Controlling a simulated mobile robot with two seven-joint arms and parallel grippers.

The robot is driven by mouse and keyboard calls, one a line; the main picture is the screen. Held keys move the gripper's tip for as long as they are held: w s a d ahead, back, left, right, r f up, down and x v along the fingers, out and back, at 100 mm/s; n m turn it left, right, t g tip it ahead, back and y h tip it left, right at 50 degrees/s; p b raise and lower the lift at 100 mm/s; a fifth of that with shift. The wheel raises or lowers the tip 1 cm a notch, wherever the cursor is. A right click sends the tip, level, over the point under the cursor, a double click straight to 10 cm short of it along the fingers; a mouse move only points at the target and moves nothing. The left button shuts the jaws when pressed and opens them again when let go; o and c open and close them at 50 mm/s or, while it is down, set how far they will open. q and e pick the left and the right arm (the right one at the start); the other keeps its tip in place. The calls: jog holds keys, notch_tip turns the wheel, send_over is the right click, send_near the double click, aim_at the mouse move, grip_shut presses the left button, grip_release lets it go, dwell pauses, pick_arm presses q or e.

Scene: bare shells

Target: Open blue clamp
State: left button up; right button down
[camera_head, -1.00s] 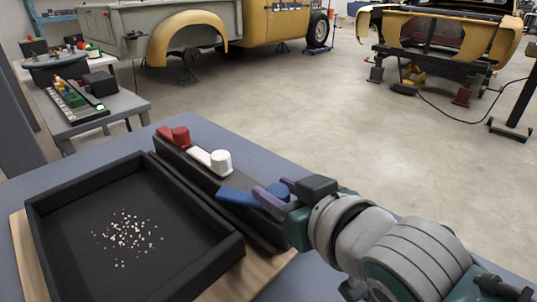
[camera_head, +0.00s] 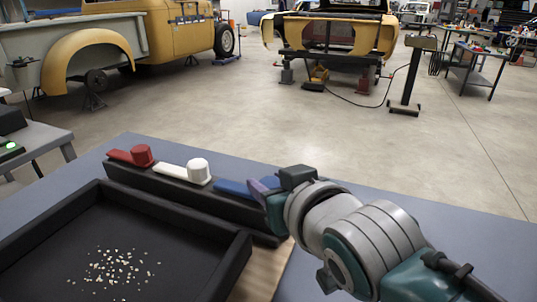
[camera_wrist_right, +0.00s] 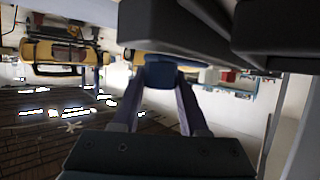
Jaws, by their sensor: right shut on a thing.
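The blue clamp (camera_head: 233,188) is the right-hand one of three clamps on a black rail (camera_head: 172,186). Its flat lever points left, much like the levers of the red clamp (camera_head: 132,155) and white clamp (camera_head: 186,172). My right gripper (camera_head: 264,187) is at the blue clamp's right end and hides its knob. In the right wrist view the blue part (camera_wrist_right: 160,76) sits between the purple fingers, which are shut on it. My left gripper is not in view.
A black tray (camera_head: 240,262) with small pale bits lies in front of the rail on the blue-grey table (camera_head: 350,200). The table is clear behind the rail. Vehicles stand on the floor farther back.

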jog(key=shift+c, duration=2.1)
grip_release()
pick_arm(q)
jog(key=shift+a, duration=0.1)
pick_arm(e)
jog(key=shift+s, duration=0.1)
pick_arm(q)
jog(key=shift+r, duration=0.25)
pick_arm(e)
jog(key=shift+s+d+r, duration=0.1)
jog(key=shift+s+r, duration=0.1)
jog(key=shift+s, duration=0.05)
pick_arm(q)
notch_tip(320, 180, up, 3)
jog(key=p, duration=0.3)
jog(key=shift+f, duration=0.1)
pick_arm(e)
jog(key=v, duration=0.9)
